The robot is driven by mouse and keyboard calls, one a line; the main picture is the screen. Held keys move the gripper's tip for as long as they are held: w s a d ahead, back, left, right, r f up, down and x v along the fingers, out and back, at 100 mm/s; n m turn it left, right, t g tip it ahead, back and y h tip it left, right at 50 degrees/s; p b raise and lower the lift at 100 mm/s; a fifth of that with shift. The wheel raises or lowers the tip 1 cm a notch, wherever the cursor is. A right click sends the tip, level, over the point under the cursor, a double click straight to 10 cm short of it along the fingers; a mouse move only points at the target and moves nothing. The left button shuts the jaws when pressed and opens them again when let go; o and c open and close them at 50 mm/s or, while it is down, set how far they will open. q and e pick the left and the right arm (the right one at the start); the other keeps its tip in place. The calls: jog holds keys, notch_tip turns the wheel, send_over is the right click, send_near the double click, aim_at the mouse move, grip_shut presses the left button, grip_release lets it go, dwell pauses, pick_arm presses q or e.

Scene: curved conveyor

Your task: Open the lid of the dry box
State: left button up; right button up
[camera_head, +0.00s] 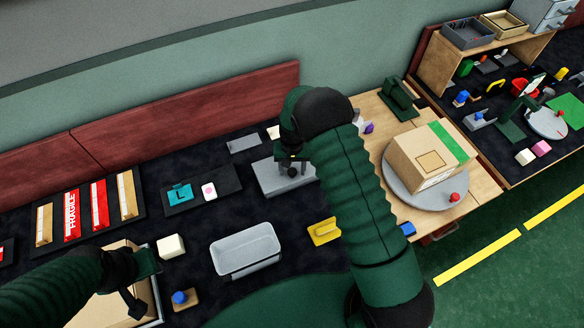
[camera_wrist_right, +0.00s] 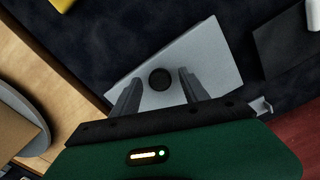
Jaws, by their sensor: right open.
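The dry box (camera_head: 266,182) is a light grey box on the dark table, partly hidden behind my right arm. Its pale grey lid (camera_wrist_right: 215,62) with a round dark knob (camera_wrist_right: 160,79) shows in the right wrist view. My right gripper (camera_head: 291,170) is over the box, pointing down. In the right wrist view, its two fingers (camera_wrist_right: 160,84) are apart, one on each side of the knob in the picture, with gaps to it. The lid appears to lie flat on the box. My left gripper (camera_head: 135,300) is at the lower left over a cardboard box; its fingers are unclear.
A grey tray (camera_head: 245,262), a white block (camera_head: 171,246) and a yellow piece (camera_head: 323,232) lie in front. A dark board (camera_head: 225,182) with cards is to the left. A cardboard box on a turntable (camera_head: 398,196) stands right. A red-brown wall (camera_head: 215,105) runs behind.

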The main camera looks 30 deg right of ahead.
jog(key=shift+a, duration=0.1)
jog(key=shift+c, duration=0.2)
grip_shut()
dwell(1.0)
